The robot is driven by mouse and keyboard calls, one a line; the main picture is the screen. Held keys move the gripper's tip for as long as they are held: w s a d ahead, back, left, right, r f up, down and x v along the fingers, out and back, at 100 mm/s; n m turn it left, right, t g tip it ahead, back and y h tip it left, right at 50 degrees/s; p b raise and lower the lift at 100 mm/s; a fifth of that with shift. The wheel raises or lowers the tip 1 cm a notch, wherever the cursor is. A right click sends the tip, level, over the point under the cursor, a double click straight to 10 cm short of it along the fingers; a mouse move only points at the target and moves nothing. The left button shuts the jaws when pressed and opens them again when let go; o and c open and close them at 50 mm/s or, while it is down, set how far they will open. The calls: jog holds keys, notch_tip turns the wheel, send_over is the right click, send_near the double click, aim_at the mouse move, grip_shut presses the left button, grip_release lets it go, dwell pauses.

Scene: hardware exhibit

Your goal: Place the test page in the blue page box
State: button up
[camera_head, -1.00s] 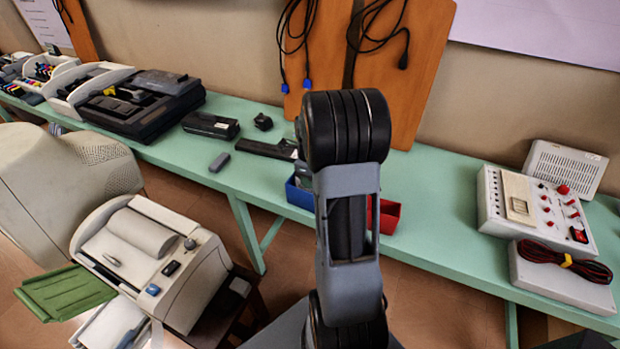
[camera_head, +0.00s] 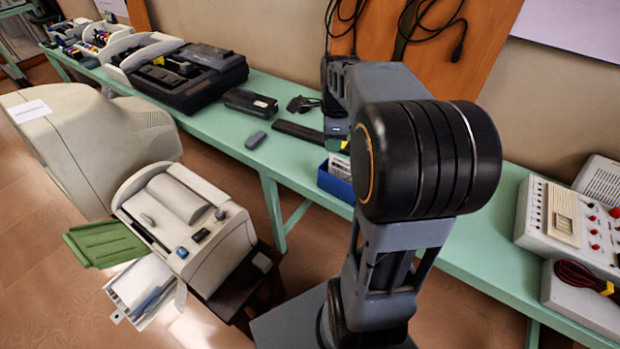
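The blue page box (camera_head: 334,185) stands on the green bench, partly hidden behind my arm. A white piece with dark print (camera_head: 341,164) shows at its top. I cannot tell whether this is the test page, or whether it lies in the box or is held above it. My arm's far end (camera_head: 337,128) comes down just above and behind the box. My fingertips cannot be made out, and the large black elbow joint covers the area to the right. A white sheet (camera_head: 143,282) also shows in the printer's front tray.
The beige printer (camera_head: 190,215) with a green tray (camera_head: 105,238) stands at the lower left, beside a beige monitor (camera_head: 90,140). Small dark devices (camera_head: 250,103) lie on the bench (camera_head: 285,160) left of the box. A control panel (camera_head: 560,215) and coiled cable stand at the right.

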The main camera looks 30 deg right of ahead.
jog(key=s+a+n+t, duration=0.1)
jog(key=s+a+n, duration=0.4)
jog(key=n, duration=0.7)
jog(key=s+a+f+n+t, duration=0.1)
jog(key=s+a+n+t, duration=0.1)
jog(key=s+a+n, duration=0.4)
jog(key=shift+a+n, duration=2.05)
jog(key=shift+n, duration=1.05)
